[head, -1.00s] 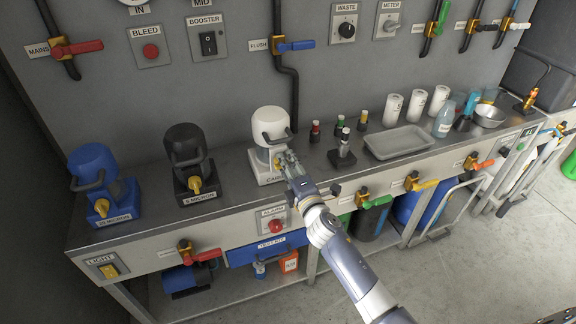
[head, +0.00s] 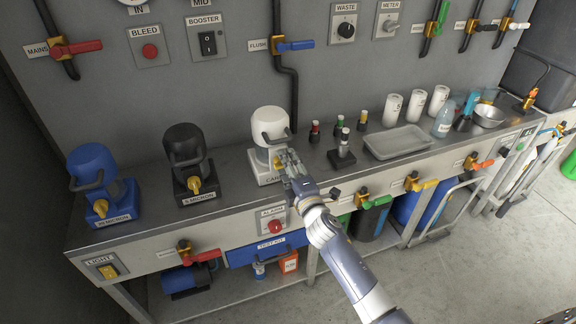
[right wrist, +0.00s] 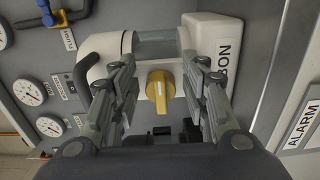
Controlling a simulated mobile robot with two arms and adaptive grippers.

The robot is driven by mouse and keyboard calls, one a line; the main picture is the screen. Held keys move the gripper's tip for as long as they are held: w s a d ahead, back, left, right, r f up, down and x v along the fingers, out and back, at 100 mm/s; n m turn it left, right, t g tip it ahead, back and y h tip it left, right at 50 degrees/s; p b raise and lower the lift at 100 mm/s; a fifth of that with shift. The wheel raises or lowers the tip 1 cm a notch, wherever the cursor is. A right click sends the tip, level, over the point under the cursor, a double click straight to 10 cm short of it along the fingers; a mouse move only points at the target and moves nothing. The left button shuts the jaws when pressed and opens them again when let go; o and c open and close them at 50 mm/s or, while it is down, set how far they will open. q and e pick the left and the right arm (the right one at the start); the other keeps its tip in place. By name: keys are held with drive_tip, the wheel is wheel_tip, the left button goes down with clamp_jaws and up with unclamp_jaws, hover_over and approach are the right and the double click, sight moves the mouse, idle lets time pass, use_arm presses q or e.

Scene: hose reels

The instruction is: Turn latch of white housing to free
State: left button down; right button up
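The white housing (head: 268,122) stands on the bench with a white cap and a label on its base. Its yellow latch (right wrist: 160,88) shows in the right wrist view as a knob with an upright grip bar. In the head view the latch is partly covered by my gripper. My right gripper (right wrist: 163,100) is open, with one finger on each side of the latch and visible gaps between. It reaches the housing's front from the lower right in the head view (head: 286,162). My left gripper is not in view.
A black housing (head: 184,150) and a blue housing (head: 93,168) with yellow latches stand to the left. Small bottles and a metal tray (head: 398,142) lie to the right. A red alarm button (head: 275,226) is on the bench front, below my gripper.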

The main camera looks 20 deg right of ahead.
drive_tip(key=shift+s, duration=0.1)
drive_tip(key=s, duration=1.2)
drive_tip(key=shift+d, duration=0.2)
drive_tip(key=shift+w, duration=0.1)
drive_tip(key=s+f+m+g, duration=0.3)
drive_tip(key=s+f, duration=0.1)
drive_tip(key=f, duration=0.7)
drive_tip(key=s+f+m+g, duration=0.2)
drive_tip(key=s+f, duration=0.3)
drive_tip(key=f, duration=0.6)
drive_tip(key=s+f+m+g, duration=0.3)
drive_tip(key=s+f, duration=0.1)
drive_tip(key=f, duration=0.7)
drive_tip(key=s+f+m+g, duration=0.2)
drive_tip(key=s+f, duration=0.4)
drive_tip(key=s, duration=0.5)
drive_tip(key=s+d+f+m+g, duration=0.1)
drive_tip(key=s+f+m+g, duration=0.2)
drive_tip(key=s+f, duration=0.4)
drive_tip(key=s+f+m+g+p, duration=0.1)
drive_tip(key=s+f+g, duration=0.3)
drive_tip(key=s, duration=1.2)
wheel_tip(320, 180, down, 3)
drive_tip(key=shift+s+d+r+m+h, duration=0.15)
drive_tip(key=shift+s+d+m+h, duration=0.2)
drive_tip(key=shift+m, duration=0.55)
